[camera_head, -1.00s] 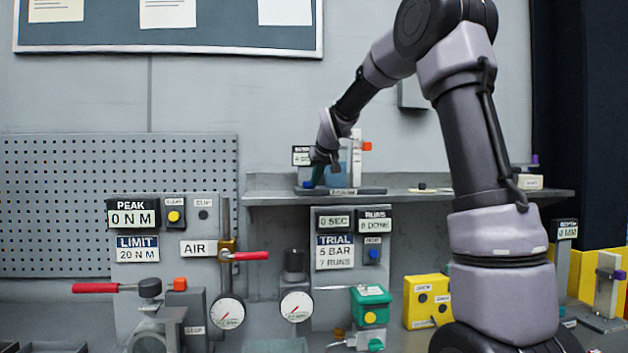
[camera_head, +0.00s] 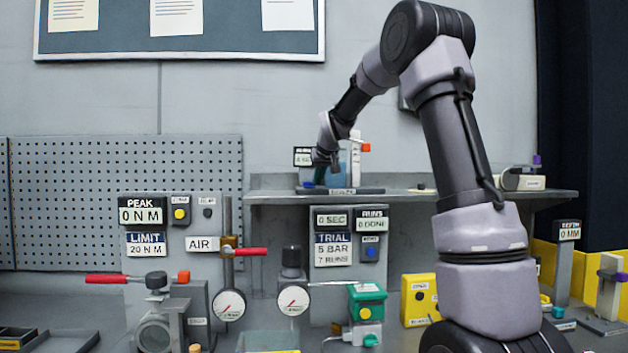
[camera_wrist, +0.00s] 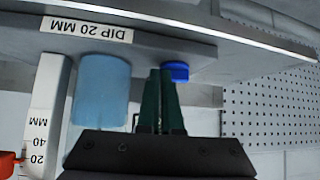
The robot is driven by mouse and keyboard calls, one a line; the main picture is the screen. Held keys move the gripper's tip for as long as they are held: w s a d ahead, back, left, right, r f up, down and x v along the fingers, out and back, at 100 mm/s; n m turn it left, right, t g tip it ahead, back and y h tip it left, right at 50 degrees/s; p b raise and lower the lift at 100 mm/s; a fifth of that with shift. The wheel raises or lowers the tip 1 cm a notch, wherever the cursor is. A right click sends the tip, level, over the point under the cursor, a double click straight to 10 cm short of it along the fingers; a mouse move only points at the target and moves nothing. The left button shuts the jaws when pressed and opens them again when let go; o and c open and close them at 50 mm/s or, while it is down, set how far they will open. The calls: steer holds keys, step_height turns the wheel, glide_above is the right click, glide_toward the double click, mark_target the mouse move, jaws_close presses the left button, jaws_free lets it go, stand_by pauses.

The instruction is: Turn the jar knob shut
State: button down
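The light blue jar (camera_head: 343,176) stands on the wall shelf, and it also shows in the wrist view (camera_wrist: 102,92), which is upside down. A round blue knob (camera_wrist: 176,72) sits at the shelf beside the jar; in the head view it is a small blue spot (camera_head: 308,185). My gripper (camera_wrist: 160,72) has green fingers that reach toward the shelf between jar and knob. The fingertips are close together and overlap the knob's left edge in the wrist view. I cannot tell whether they touch it. In the head view my gripper (camera_head: 322,180) is small and dark.
A pale upright scale (camera_wrist: 47,108) with an orange block stands beside the jar. The shelf (camera_head: 420,197) carries a label at its edge. Below it are gauges, a red-handled air valve (camera_head: 248,252) and a green box (camera_head: 367,302). The pegboard (camera_head: 120,190) is left.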

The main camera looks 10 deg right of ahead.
steer(key=shift+w+d, duration=0.2)
steer(key=shift+d, duration=0.1)
steer(key=shift+w+d, duration=0.2)
steer(key=shift+w, duration=0.2)
steer(key=shift+d, duration=0.25)
steer(key=shift+w+d+n+y, duration=0.1)
steer(key=shift+w+n+y, duration=0.15)
steer(key=shift+n+y, duration=0.35)
steer(key=shift+w, duration=0.15)
stand_by(1.0)
